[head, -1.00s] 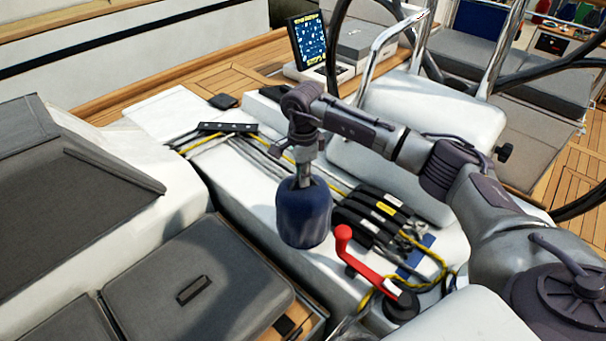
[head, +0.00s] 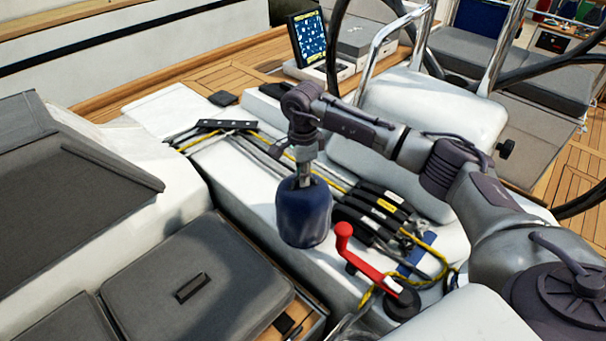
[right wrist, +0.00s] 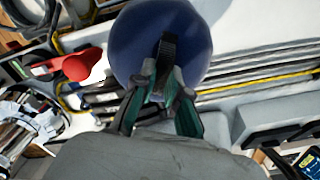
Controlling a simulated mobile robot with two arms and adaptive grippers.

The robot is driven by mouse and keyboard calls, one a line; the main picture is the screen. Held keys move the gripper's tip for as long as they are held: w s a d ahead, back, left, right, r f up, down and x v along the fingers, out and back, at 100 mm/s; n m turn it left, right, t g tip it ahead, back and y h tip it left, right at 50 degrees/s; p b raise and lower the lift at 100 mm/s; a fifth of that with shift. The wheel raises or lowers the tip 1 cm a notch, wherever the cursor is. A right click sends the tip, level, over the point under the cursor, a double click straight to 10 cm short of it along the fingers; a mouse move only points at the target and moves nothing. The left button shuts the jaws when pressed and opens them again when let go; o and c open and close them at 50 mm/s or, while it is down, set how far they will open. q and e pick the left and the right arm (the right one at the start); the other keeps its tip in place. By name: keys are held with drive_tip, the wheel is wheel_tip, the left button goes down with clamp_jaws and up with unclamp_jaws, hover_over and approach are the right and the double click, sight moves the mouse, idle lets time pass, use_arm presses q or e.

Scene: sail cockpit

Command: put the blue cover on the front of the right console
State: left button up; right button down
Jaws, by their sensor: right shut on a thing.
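The blue cover (head: 303,218) is a dark blue, rounded cup-like piece. It hangs below my right gripper (head: 304,182), in front of the white right console (head: 245,190) in the head view. I cannot tell whether the cover touches the console. My left gripper is not in view.
A red-handled winch crank (head: 368,265) stands just right of the cover. Black rope clutches (head: 375,215) and yellow and grey ropes lie behind it. A grey cushion (head: 200,285) lies at front left. A tablet (head: 308,38) stands at the back.

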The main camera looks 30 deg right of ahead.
drive_tip(key=c, duration=0.6)
unclamp_jaws()
drive_tip(key=shift+c, duration=0.2)
drive_tip(key=shift+r+p, duration=2.45)
drive_tip(key=shift+r, duration=2.1)
